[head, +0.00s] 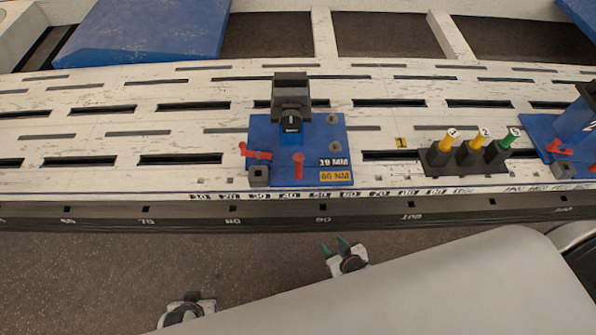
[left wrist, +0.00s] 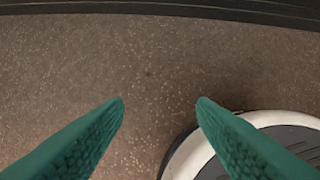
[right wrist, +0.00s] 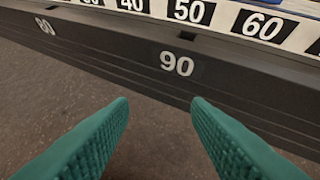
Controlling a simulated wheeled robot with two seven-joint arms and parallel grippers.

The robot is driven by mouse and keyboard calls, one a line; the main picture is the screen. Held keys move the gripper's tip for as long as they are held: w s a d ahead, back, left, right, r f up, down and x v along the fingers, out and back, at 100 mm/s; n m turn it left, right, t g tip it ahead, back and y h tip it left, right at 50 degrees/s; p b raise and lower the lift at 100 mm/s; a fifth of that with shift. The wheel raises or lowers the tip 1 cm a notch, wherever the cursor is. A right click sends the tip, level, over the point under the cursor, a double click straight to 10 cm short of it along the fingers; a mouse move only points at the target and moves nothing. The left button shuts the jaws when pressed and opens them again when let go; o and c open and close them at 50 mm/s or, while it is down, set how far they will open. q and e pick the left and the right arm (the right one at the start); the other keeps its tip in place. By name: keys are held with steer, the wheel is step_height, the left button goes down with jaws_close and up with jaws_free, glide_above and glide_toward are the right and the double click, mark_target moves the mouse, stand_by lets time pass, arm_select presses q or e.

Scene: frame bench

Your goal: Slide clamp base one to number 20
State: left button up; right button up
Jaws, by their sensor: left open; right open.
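A blue clamp base (head: 262,178) with a dark upright clamp head (head: 291,95) sits on the slotted white bench, near its front edge, at the middle of the head view. It carries a red lever (head: 258,154), a red peg (head: 298,165) and two small labels. A number strip (head: 378,194) runs along the bench edge in front of it; in the right wrist view the strip (right wrist: 188,11) reads 40, 50, 60. My right gripper (head: 334,244) is open and empty, below and in front of the bench edge. My left gripper (left wrist: 160,101) is open and empty over the floor.
A second blue base (head: 540,128), marked 2, stands at the far right. Between the bases is a dark holder (head: 438,158) with yellow and green numbered pegs. The bench left of the middle base is clear. The dark front rail (right wrist: 130,55) lies ahead of my right gripper.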

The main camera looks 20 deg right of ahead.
steer(key=w+r+t+b, duration=0.3)
steer(key=w+b, duration=0.2)
steer(key=w, duration=0.2)
steer(key=t+y+b, duration=0.2)
steer(key=t+b, duration=0.3)
steer(key=b, duration=0.1)
glide_toward(301, 167)
steer(key=w, duration=0.4)
steer(key=w+a+b, duration=0.1)
steer(key=w, duration=0.1)
steer(key=shift+a+r, duration=0.15)
steer(key=shift+r, duration=0.2)
steer(key=w, duration=0.3)
steer(key=w+b, duration=0.1)
steer(key=shift+w+a, duration=0.15)
steer(key=shift+a, duration=0.25)
arm_select(q)
steer(key=w+d+r+t+h, duration=0.1)
steer(key=w+r+t, duration=0.4)
steer(key=r, duration=0.7)
steer(key=w+d+r+t+h, duration=0.1)
steer(key=w+d+r+t, duration=0.2)
steer(key=r, duration=0.9)
steer(key=shift+w+r+t+h, duration=0.2)
steer(key=shift+w+t+h, duration=0.2)
steer(key=shift+w+t, duration=1.1)
arm_select(e)
steer(key=shift+w+a, duration=0.1)
steer(key=shift+w, duration=0.25)
